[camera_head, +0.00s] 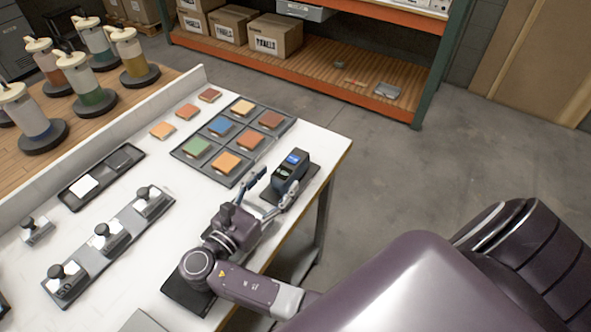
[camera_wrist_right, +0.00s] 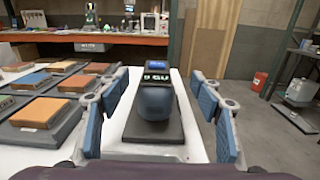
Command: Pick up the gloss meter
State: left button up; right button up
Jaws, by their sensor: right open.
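The gloss meter (camera_head: 291,171) is a dark, boxy device with a small blue screen, upright on a dark base pad (camera_head: 305,192) near the right edge of the white table. In the right wrist view the gloss meter (camera_wrist_right: 155,98) stands centred between the fingers, beyond or level with their tips; I cannot tell which exactly. My right gripper (camera_head: 268,194) is open, with blue finger pads, just in front of the gloss meter. The right gripper (camera_wrist_right: 158,112) also shows in its wrist view with nothing held. My left gripper is not in view.
A dark tray (camera_head: 171,152) of coloured tiles lies left of the gloss meter, with loose tiles beside it. A grey holder (camera_head: 85,256) with black-knobbed tools lies at the left. Several colorant containers (camera_head: 92,96) stand on a wooden shelf.

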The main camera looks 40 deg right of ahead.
aim_at(290, 162)
jog(key=shift+p+x, duration=0.45)
jog(key=shift+x, duration=0.75)
jog(key=shift+w+d+p, duration=0.3)
jog(key=shift+w+d, duration=0.05)
jog(key=shift+d, duration=0.25)
jog(key=p+x, duration=0.1)
jog(key=x, duration=0.2)
jog(key=shift+w+d, duration=0.2)
jog(key=shift+w, duration=0.05)
jog(key=shift+w+d+f, duration=0.1)
jog(key=shift+d, duration=0.15)
jog(key=shift+c, duration=1.1)
jog(key=c, duration=1.3)
grip_shut()
